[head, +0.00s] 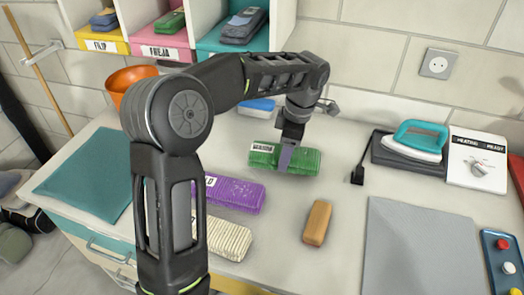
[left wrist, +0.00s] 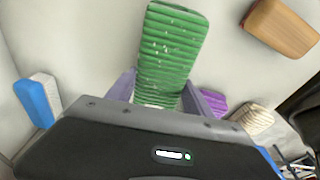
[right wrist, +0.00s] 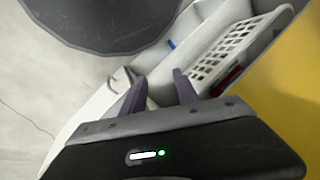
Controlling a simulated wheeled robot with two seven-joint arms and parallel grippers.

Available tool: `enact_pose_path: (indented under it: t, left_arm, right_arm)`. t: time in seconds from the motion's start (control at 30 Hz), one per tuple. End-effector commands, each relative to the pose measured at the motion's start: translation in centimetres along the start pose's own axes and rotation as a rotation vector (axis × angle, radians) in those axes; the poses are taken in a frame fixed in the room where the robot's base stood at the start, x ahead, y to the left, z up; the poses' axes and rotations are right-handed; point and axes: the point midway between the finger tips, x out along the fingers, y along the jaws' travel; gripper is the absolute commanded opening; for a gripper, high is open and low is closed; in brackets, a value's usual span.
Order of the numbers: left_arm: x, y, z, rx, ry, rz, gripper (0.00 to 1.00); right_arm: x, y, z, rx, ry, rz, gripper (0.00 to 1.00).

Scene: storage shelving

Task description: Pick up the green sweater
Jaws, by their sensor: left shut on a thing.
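The green sweater (head: 305,161) is a folded, ribbed bundle with a white label at its left end. It lies at the back middle of the white counter. My left gripper (head: 287,155) comes down over it from above. In the left wrist view the green sweater (left wrist: 168,50) sits between the two purple-grey fingers of my left gripper (left wrist: 165,95), which are shut on it. Whether it is clear of the counter I cannot tell. My right gripper (right wrist: 155,90) shows only in the right wrist view, with its fingers apart and nothing seen between them.
A purple sweater (head: 235,194) and a cream one (head: 228,238) lie nearer, partly behind my left arm. A brown block (head: 317,222) lies to the right. An iron (head: 416,140), grey mat (head: 420,245) and teal cloth (head: 90,180) are also on the counter.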

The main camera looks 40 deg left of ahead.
Motion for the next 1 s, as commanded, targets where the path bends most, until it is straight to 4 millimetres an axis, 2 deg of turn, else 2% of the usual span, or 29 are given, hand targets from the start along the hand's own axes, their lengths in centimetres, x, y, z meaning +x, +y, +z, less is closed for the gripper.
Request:
enact_pose_path:
  t: [0.03,0.2,0.4,0.6,1.0]
  left_arm:
    - [0.0,-0.1,1.3,0.006,0.000,0.002,0.06]
    - [-0.6,-0.4,4.4,0.004,0.000,0.001,0.06]
    - [-1.0,-0.6,6.5,0.001,0.001,0.001,0.06]
    - [-1.1,-0.7,7.1,-0.001,0.001,0.001,0.06]
    - [-1.1,-0.7,7.1,0.000,0.000,0.001,0.06]
  right_arm:
    - [0.4,0.1,0.0,0.000,0.000,0.000,0.36]
    - [0.8,0.3,0.0,0.000,0.001,0.000,0.36]
    - [1.0,0.4,0.0,0.000,0.001,0.000,0.36]
    - [1.1,0.4,0.0,0.000,0.001,0.000,0.36]
    - [1.1,0.4,0.0,0.000,0.001,0.000,0.36]
